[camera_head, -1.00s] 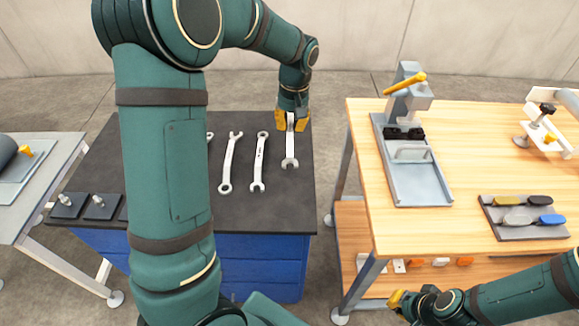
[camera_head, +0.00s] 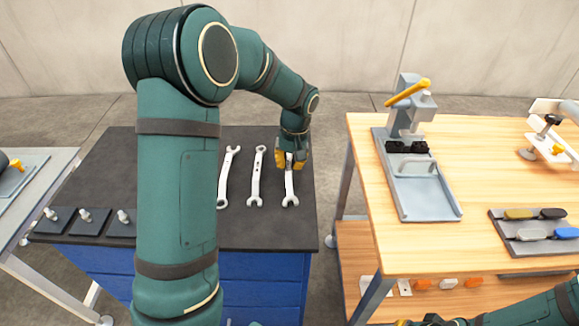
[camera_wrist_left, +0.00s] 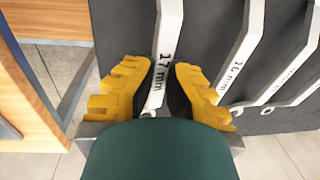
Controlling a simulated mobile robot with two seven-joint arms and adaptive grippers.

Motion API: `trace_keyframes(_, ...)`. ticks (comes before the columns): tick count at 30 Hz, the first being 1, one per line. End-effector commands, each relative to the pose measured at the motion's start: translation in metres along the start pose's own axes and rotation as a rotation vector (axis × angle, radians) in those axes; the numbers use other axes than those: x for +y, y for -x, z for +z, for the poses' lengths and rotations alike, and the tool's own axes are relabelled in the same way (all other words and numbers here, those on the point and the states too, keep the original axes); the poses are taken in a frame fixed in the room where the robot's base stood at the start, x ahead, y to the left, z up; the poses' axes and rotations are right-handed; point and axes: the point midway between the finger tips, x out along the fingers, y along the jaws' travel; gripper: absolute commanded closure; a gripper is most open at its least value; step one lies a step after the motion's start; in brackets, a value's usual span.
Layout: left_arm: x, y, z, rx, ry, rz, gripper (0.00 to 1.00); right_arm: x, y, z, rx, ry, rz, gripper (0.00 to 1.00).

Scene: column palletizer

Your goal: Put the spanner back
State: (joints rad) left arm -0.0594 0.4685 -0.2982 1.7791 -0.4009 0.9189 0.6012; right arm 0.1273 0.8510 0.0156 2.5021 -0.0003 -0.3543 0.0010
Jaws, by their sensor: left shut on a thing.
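A steel spanner (camera_head: 290,183) marked 17 mm lies along the dark bench top at the right end of a row of spanners, or just above it; I cannot tell if it touches. My left gripper (camera_head: 291,162) is shut on its far end. In the left wrist view the yellow fingers (camera_wrist_left: 160,90) stand either side of the 17 mm spanner (camera_wrist_left: 168,40), whose far-end head is hidden. My right gripper (camera_head: 432,321) shows only partly at the bottom edge, by the wooden table's lower shelf; its jaws are unclear.
Two more spanners (camera_head: 256,178) (camera_head: 228,175) lie left of the held one on the dark bench top (camera_head: 270,228). My left arm hides part of this bench. A wooden table (camera_head: 470,160) with a press (camera_head: 410,125) stands right, across a gap. Small posts (camera_head: 88,216) stand at front left.

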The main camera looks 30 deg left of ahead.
Motion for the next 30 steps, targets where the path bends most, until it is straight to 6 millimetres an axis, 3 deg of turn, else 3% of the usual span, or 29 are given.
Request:
trace_keyframes(2,0.001,-0.009,0.000,0.000,0.000,0.001,1.00,0.001,-0.003,0.000,0.001,0.000,0.000,1.00)
trace_keyframes(8,0.001,-0.011,0.001,-0.004,0.000,-0.001,1.00,0.001,-0.002,0.000,0.002,0.000,0.000,1.00)
trace_keyframes(11,0.001,-0.011,0.001,-0.005,0.000,-0.002,0.68,0.001,-0.002,0.000,0.001,0.000,0.000,1.00)
trace_keyframes(12,0.001,-0.011,0.001,-0.004,0.000,-0.001,0.66,0.001,-0.002,0.000,0.001,0.000,0.000,1.00)
trace_keyframes(23,0.001,-0.007,0.000,0.000,0.000,0.001,0.66,0.001,-0.002,0.000,0.001,0.000,0.000,1.00)
trace_keyframes(30,0.002,0.024,-0.001,0.004,-0.001,0.004,0.66,-0.002,0.006,0.000,-0.002,-0.001,0.000,1.00)
